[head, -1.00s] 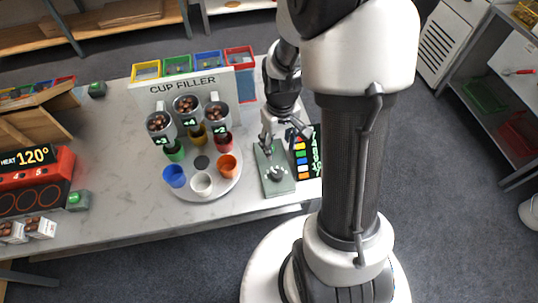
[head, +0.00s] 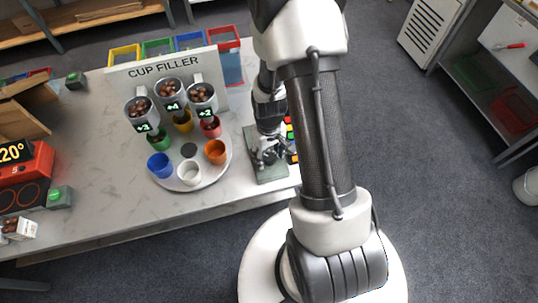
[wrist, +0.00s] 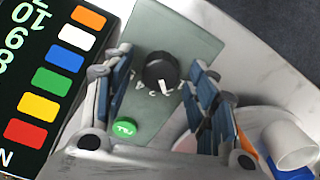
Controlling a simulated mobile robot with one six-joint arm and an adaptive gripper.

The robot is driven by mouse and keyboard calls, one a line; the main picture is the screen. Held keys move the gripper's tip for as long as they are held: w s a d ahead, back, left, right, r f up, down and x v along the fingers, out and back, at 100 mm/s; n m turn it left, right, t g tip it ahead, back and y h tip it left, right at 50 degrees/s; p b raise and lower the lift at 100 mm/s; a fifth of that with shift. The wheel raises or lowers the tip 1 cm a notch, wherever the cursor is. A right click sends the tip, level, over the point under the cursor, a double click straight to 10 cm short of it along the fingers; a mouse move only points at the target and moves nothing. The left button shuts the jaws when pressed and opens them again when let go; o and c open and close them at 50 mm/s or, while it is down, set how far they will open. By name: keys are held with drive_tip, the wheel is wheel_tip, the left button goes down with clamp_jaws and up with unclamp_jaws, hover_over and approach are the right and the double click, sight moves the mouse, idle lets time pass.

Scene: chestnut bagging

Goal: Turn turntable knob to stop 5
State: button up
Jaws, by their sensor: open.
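The black turntable knob (wrist: 160,70) stands on a grey-green panel (wrist: 190,35) in the wrist view. Its white pointer line faces the lower side of the picture, among small white digits that I cannot read surely. A round green button (wrist: 125,130) sits below it. My gripper (wrist: 161,62) is open, with a finger to the left and right of the knob; contact cannot be told. In the head view my gripper (head: 268,158) is low over the panel (head: 271,174) and hides the knob. The round white turntable (head: 208,178) carries several coloured cups beside the panel.
The cup filler sign (head: 165,65) stands behind three chestnut hoppers over the turntable. A dark colour-coded number board (wrist: 50,65) lies beside the panel. In the wrist view a white cup (wrist: 290,135) is close to the right finger. The table's front edge is near.

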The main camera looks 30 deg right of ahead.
drive_tip(key=shift+c, duration=0.2)
drive_tip(key=c, duration=1)
